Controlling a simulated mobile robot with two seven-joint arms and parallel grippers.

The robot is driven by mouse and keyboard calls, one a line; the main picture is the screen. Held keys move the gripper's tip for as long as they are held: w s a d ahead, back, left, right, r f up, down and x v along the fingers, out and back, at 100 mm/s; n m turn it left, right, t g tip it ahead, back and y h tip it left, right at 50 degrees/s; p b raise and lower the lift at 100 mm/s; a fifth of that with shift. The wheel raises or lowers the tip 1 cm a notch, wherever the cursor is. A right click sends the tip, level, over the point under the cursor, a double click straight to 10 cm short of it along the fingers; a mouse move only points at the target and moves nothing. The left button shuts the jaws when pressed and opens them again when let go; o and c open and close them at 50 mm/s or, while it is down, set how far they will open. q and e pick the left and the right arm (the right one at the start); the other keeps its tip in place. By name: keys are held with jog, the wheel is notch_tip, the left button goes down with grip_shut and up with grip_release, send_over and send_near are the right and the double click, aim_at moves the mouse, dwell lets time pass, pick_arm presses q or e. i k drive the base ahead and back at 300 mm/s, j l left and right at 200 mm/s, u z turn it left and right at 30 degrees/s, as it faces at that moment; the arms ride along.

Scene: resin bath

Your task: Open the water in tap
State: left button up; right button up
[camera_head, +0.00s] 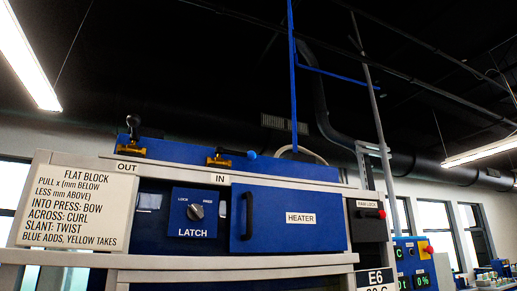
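The water in tap (219,160) is a small brass valve on top of the blue machine, just above the "IN" label (219,178). Its dark lever lies nearly level and points right, ending in a blue ball (251,154). The out tap (132,148) is a similar brass valve to its left, behind the "OUT" label (127,168). Its dark lever stands upright with a dark ball on top. Neither of my grippers is in view.
The machine's front has a latch knob (196,212), a blue heater door (302,222) with a dark handle, and a ram lock box (368,228) with a red knob. An instruction sign (74,206) hangs at left. Room above the taps looks clear.

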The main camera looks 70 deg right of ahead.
aim_at(250, 155)
jog(key=z, duration=2.05)
